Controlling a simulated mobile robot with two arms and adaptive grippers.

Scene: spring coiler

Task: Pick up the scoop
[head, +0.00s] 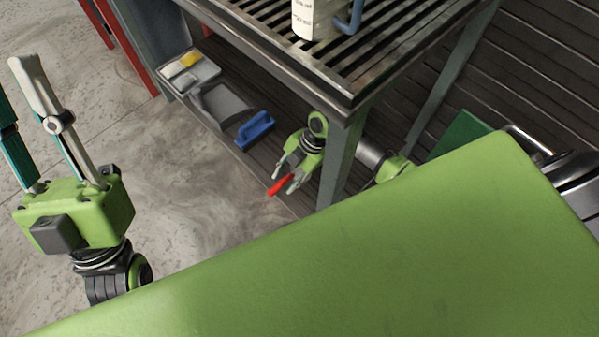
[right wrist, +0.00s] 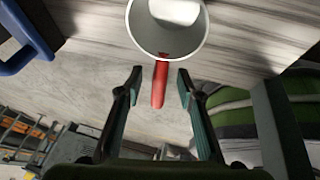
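The scoop shows in the right wrist view as a grey round cup with a white shape in it and a red handle (right wrist: 160,86). The handle points toward my right gripper (right wrist: 160,82). Its fingers are open on either side of the handle, with a gap on both sides. In the head view the red handle (head: 280,185) shows at the fingers of my right gripper (head: 286,178), beside the lower shelf's front edge; the cup is hidden there. My left gripper (head: 14,85) is at the far left, fingers spread and empty, away from the scoop.
The lower shelf holds a grey tray (head: 205,70) with yellow and white items, a grey dustpan-like piece (head: 222,105) and a blue-handled tool (head: 254,130). A table leg (head: 341,165) stands right of my right gripper. A slatted tabletop (head: 330,80) is above.

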